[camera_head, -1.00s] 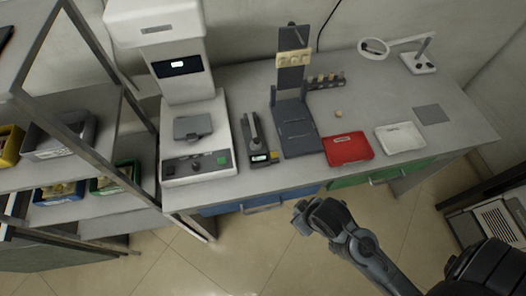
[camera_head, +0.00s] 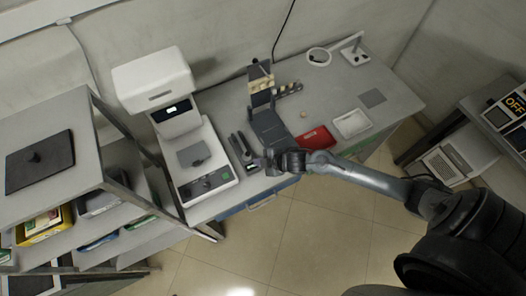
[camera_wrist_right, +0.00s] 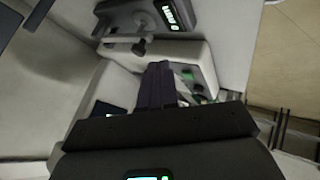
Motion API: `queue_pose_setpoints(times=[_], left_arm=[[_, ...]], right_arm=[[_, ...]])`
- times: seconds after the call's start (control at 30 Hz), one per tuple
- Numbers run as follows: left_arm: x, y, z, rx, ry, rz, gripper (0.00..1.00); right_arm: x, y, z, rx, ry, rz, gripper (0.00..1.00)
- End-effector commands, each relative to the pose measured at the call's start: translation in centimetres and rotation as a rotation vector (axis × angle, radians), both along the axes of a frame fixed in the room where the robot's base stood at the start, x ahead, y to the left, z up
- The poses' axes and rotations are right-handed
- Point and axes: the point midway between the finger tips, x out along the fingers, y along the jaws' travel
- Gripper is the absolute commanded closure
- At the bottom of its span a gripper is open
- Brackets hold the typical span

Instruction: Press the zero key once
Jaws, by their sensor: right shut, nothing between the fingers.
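My right gripper (camera_head: 264,161) is at the front edge of the bench, beside the small dark gauge (camera_head: 238,146). In the right wrist view its fingers (camera_wrist_right: 158,68) are shut and empty. The gauge, with its lit readout (camera_wrist_right: 174,14), shows beyond them. The white bench machine (camera_head: 205,194) stands left of the gripper; its front panel has dark controls and a green key (camera_head: 226,177). A green key also shows just right of the fingers in the right wrist view (camera_wrist_right: 187,76). No zero label is readable, and I cannot tell which key is zero. My left gripper is out of view.
A red tray (camera_head: 314,138) and a white tray (camera_head: 352,123) lie to the right on the bench. A dark stand (camera_head: 268,127) rises behind the gripper. Shelves with bins (camera_head: 45,226) stand at the left. The floor in front is clear.

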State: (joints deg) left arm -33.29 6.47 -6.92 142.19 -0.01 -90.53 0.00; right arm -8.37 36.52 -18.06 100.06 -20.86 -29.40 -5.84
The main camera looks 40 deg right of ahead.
Motion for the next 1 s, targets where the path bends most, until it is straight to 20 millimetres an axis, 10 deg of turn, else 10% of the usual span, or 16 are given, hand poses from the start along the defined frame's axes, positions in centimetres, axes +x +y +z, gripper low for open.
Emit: queue_pose_setpoints(times=[0.3,1.0], left_arm=[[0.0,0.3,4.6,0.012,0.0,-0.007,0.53],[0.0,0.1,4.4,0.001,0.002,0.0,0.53]], right_arm=[[1.7,-4.0,3.6,-0.017,-0.032,0.114,1.0],[1.9,-4.6,3.4,-0.016,-0.037,0.131,1.0]])
